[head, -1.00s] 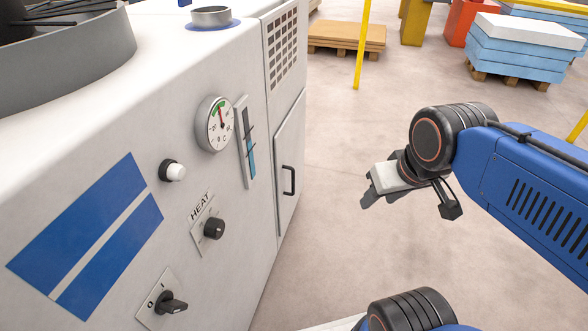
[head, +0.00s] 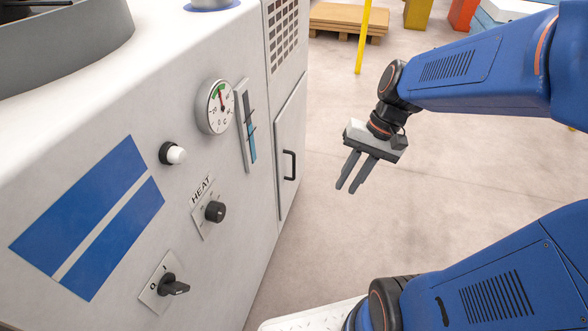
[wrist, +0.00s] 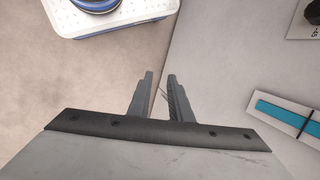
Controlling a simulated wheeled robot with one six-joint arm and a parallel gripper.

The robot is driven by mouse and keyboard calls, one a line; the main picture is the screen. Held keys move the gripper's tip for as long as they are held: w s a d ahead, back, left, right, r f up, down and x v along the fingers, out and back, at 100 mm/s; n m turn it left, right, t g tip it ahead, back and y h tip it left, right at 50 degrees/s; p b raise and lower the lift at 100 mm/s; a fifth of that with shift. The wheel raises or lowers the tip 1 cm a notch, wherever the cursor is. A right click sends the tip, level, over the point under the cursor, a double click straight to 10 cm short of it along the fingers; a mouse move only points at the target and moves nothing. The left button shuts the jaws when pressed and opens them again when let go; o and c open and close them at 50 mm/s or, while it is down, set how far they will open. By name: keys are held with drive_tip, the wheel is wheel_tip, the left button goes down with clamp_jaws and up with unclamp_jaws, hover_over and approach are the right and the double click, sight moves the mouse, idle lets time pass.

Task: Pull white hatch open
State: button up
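The white hatch (head: 291,130) is a tall narrow panel on the side of the white machine, below a vent grille. It looks shut, flush in its frame. Its black bar handle (head: 290,165) stands upright on the panel. My gripper (head: 347,189) hangs to the right of the handle, over the floor, with its fingers pointing down and slightly left. The fingers are apart with nothing between them; the wrist view shows the same gap (wrist: 162,76). My gripper is clear of the hatch. The handle cannot be made out in the wrist view.
The machine front carries a round dial (head: 215,107), a blue level gauge (head: 246,125), a white button (head: 175,154), a heat knob (head: 215,211) and a rotary switch (head: 172,286). A yellow post (head: 364,35) and a pallet (head: 338,19) stand behind. The floor beside the hatch is clear.

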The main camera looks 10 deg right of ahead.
drive_tip(key=w+d+f+m+t+y, duration=0.2)
drive_tip(key=w+d+f+m+y, duration=0.15)
drive_tip(key=w+f+m, duration=0.35)
drive_tip(key=w+d+f+m+t+y, duration=0.25)
drive_tip(key=w+f+m+y, duration=0.25)
drive_tip(key=w+f, duration=0.4)
drive_tip(key=w+d+f+m+t+y, duration=0.2)
drive_tip(key=w+d+f+m+y, duration=0.25)
drive_tip(key=w+f, duration=0.4)
drive_tip(key=m, duration=0.1)
approach(294, 178)
drive_tip(key=w+a+r, duration=0.1)
drive_tip(key=a, duration=0.2)
drive_tip(key=w+a+r, duration=0.1)
drive_tip(key=a+r, duration=0.1)
drive_tip(key=a, duration=0.1)
drive_tip(key=w+a+r, duration=0.1)
drive_tip(key=w+a, duration=0.1)
drive_tip(key=a, duration=0.1)
drive_tip(key=shift+a+r, duration=0.15)
drive_tip(key=shift+r, duration=0.25)
clamp_jaws()
